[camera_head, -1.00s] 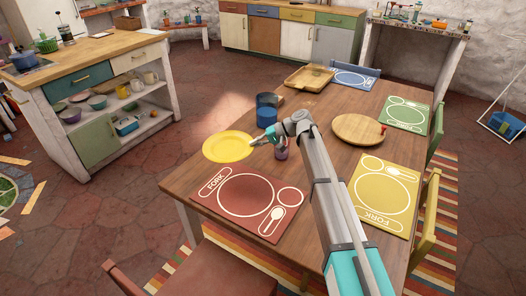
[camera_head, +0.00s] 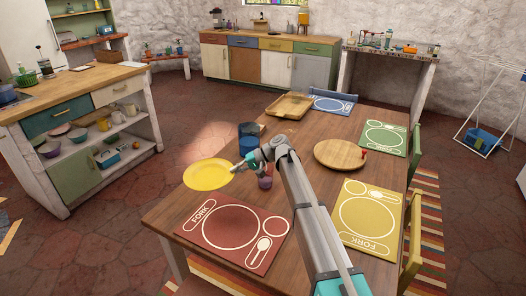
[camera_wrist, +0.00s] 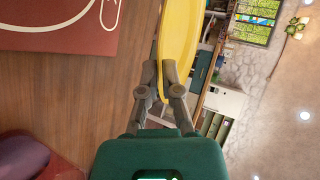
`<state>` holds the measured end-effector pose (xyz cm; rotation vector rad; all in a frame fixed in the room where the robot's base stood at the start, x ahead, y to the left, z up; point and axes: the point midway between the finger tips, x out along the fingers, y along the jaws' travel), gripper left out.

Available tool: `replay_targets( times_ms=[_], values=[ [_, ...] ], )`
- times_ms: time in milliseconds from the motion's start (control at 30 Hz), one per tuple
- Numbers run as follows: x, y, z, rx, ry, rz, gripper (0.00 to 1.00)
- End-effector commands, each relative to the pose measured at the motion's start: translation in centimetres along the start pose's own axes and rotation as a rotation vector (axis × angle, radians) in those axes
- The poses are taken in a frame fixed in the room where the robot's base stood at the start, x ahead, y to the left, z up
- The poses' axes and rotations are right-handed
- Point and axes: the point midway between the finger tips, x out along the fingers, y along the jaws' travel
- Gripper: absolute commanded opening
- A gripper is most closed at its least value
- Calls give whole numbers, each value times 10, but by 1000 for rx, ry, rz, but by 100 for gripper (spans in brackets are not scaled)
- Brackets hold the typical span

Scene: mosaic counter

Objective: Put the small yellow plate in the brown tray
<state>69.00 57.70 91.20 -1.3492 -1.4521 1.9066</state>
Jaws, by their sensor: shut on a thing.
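The small yellow plate (camera_head: 209,174) is above the left edge of the wooden table in the head view. My gripper (camera_head: 236,168) is shut on the plate's right rim. In the wrist view the plate (camera_wrist: 178,40) shows nearly edge-on, with its rim between my two fingertips (camera_wrist: 168,72). The brown tray (camera_head: 289,105) lies at the far end of the table, and its visible inside looks empty. The tray is well beyond my gripper and does not show in the wrist view.
A blue cup (camera_head: 249,134) and a small purple cup (camera_head: 265,182) stand close to my gripper. A round wooden board (camera_head: 340,154) lies to the right. Red (camera_head: 207,213), yellow (camera_head: 388,212), green (camera_head: 384,139) and blue (camera_head: 333,105) placemats lie around the table.

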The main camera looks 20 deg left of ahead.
Motion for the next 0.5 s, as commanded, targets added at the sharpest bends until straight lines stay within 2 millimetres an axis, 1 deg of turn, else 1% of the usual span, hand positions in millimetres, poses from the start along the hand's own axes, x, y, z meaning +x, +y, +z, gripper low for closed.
replay_targets(
  times_ms=[267,500],
  values=[
    [-8,-16,0,0,0,-1,0],
    [-22,-43,0,0,0,-1,0]
  ],
)
